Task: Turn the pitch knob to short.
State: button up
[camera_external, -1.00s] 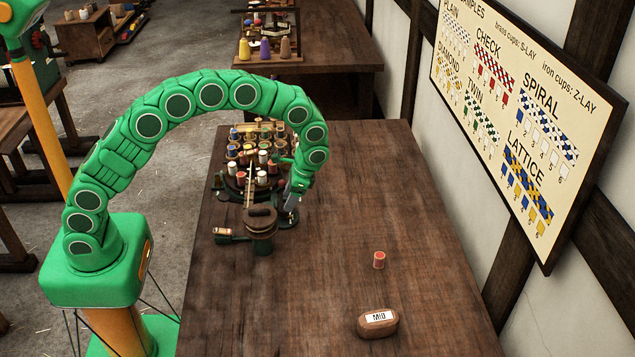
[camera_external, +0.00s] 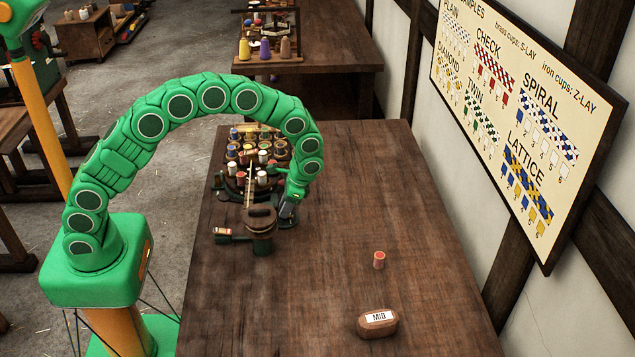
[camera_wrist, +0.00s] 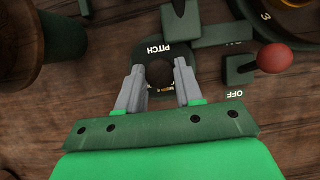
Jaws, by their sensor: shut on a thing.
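The pitch knob (camera_wrist: 160,74) shows in the wrist view as a dark round shape on a dark green plate. The word PITCH (camera_wrist: 165,49) is printed on the plate, upside down in this view. My gripper (camera_wrist: 161,72) has a grey finger on each side of the knob and is shut on it. The smaller lettering below the knob is partly hidden, so the setting cannot be read. In the external view my gripper (camera_external: 287,208) is low at the right side of the rope machine (camera_external: 260,221), and the knob is hidden.
In the wrist view a red ball-topped lever (camera_wrist: 273,58) stands to the right, near an OFF label. The table's right half is mostly clear.

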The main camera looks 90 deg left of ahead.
jog(key=m+y, duration=0.1)
jog(key=m, duration=0.3)
jog(key=shift+d+m+y, duration=0.1)
jog(key=shift+m+y, duration=0.2)
jog(key=shift+y, duration=0.1)
jog(key=shift+d+m+t+y, duration=0.1)
jog(key=shift+m+t+y, duration=0.25)
jog(key=shift+m, duration=0.7)
jog(key=shift+m+t+y, duration=0.25)
jog(key=shift+m+y, duration=0.1)
jog(key=shift+m, duration=0.7)
jog(key=shift+s, duration=0.1)
jog(key=o, duration=1)
jog(key=shift+o, duration=0.2)
